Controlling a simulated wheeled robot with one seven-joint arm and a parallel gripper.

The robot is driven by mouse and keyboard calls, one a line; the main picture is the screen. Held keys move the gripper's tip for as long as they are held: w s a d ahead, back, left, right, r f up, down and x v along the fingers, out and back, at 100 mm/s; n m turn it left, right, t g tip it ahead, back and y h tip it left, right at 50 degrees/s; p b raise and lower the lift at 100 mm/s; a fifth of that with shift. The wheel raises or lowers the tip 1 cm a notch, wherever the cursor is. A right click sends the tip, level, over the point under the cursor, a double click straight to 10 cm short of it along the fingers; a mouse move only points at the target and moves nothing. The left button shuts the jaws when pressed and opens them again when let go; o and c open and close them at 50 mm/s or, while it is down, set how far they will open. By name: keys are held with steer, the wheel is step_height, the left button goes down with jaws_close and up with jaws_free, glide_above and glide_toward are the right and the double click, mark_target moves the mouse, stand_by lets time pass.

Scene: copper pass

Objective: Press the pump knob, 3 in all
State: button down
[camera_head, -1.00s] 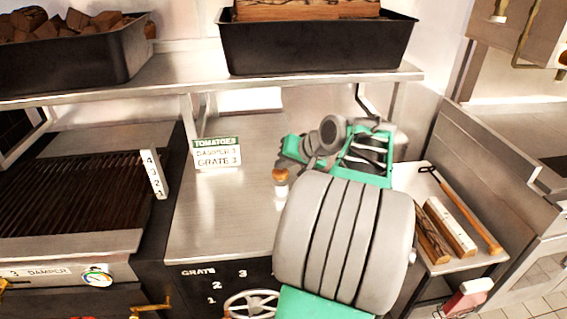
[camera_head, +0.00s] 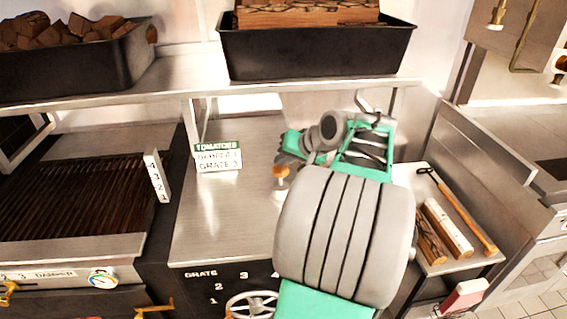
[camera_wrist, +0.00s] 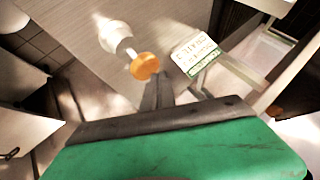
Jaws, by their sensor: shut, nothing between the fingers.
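The pump has a round orange knob (camera_head: 280,170) on a pale body (camera_head: 281,185). It stands on the steel counter left of my arm. In the wrist view the knob (camera_wrist: 145,66) shows clearly, with the white pump body (camera_wrist: 115,38) behind it. My gripper (camera_wrist: 157,88) is shut and empty, its dark fingertips close to the knob in the picture. In the head view my gripper (camera_head: 284,155) shows just above and behind the knob, partly hidden by my arm. I see a narrow gap there, but contact is hard to judge.
A sign (camera_head: 218,157) reading tomatoes, damper and grate stands left of the pump. A grill (camera_head: 75,195) lies farther left. A shelf (camera_head: 180,75) with black bins crosses above. Split logs and a poker lie on the right-hand ledge (camera_head: 470,255).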

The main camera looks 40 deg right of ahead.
mark_target(282, 169)
steer(key=shift+r, duration=0.4)
step_height(282, 169, up, 5)
steer(key=p, duration=0.4)
steer(key=shift+r+p, duration=0.1)
steer(key=shift+p, duration=0.3)
stand_by(2.0)
